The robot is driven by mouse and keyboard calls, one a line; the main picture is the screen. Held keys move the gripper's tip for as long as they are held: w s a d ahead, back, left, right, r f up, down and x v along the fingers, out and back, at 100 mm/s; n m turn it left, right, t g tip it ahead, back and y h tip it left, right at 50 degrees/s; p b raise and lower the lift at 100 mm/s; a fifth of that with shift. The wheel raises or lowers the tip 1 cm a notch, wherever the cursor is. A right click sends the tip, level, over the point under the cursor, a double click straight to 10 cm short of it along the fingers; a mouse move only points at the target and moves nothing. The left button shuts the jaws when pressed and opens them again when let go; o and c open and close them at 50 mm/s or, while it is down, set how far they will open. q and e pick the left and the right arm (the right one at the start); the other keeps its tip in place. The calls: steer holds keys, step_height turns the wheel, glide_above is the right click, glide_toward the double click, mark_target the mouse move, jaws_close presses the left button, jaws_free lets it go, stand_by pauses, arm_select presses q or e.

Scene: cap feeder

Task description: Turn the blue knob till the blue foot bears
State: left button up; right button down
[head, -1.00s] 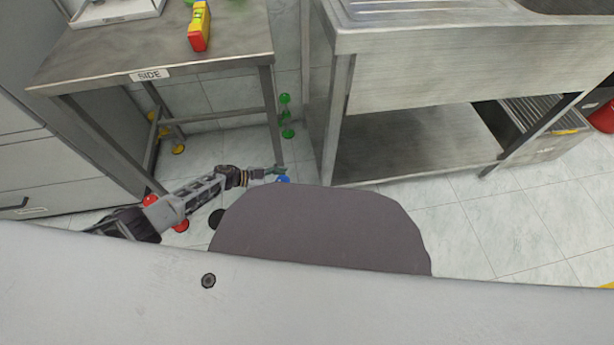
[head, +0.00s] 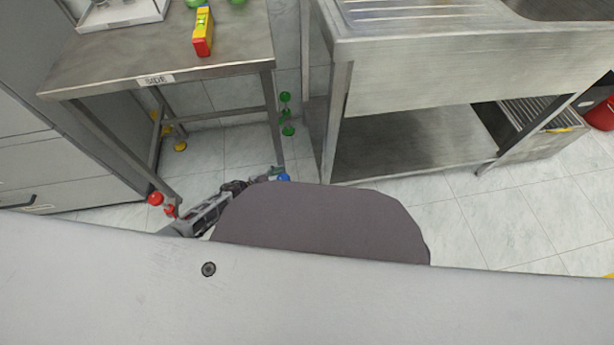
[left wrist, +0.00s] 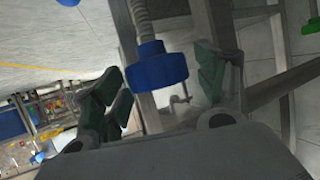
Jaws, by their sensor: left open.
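The blue knob (left wrist: 157,70) shows large in the left wrist view, round and ribbed, on a threaded rod (left wrist: 145,22) beside a grey metal leg. My left gripper (left wrist: 160,92) is open, with one dark green finger on each side of the knob and gaps showing between. In the head view a small blue part (head: 284,177) shows at the foot of the side table's (head: 110,62) near right leg, with my left gripper (head: 277,173) at it. I cannot tell whether this is knob or foot. The blue foot's contact with the floor is not visible. My right gripper is not in view.
Red parts (head: 156,198) are at the table's left leg, green ones (head: 287,114) and yellow ones (head: 180,146) at the far legs. A steel sink unit (head: 420,90) stands close on the right.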

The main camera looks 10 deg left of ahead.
arm_select(q)
steer(key=shift+n+t+y, duration=0.6)
steer(key=shift+n+y, duration=0.1)
steer(key=shift+n, duration=0.1)
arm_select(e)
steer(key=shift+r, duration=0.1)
arm_select(q)
steer(key=shift+n+t+y, duration=0.7)
steer(key=shift+n, duration=0.1)
